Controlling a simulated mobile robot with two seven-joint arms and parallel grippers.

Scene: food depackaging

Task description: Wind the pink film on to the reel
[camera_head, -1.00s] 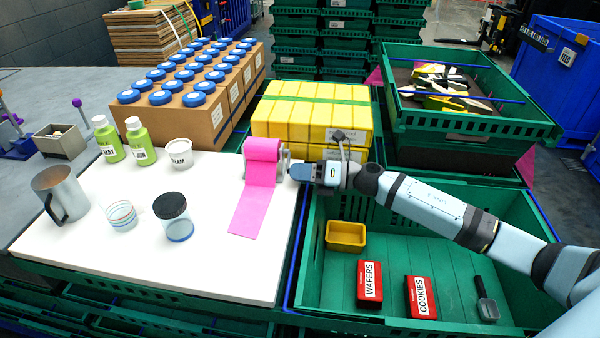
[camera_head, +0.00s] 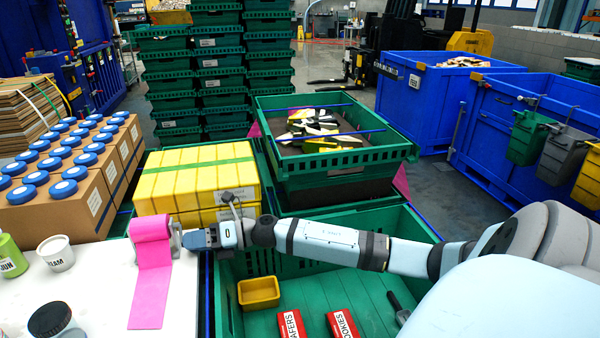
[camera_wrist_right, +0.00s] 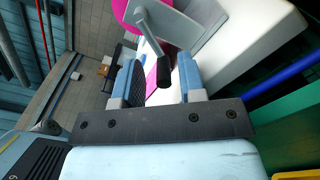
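The pink film (camera_head: 150,285) hangs from its reel (camera_head: 152,228) as a long strip lying over the white board. The reel sits in a grey holder at the board's right edge; pink also shows in the right wrist view (camera_wrist_right: 128,12). A grey crank with a black handle (camera_wrist_right: 164,72) shows in the right wrist view. My right gripper (camera_head: 188,239) is at the crank side of the reel. Its blue fingers (camera_wrist_right: 160,80) stand apart on either side of the handle, with visible gaps. My left gripper is not in view.
Yellow packs (camera_head: 200,185) stand behind the reel. A green crate (camera_head: 290,285) to the right holds a yellow tub (camera_head: 259,293) and red boxes (camera_head: 342,324). A white cup (camera_head: 56,253) and a dark-lidded jar (camera_head: 50,320) stand on the board's left part.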

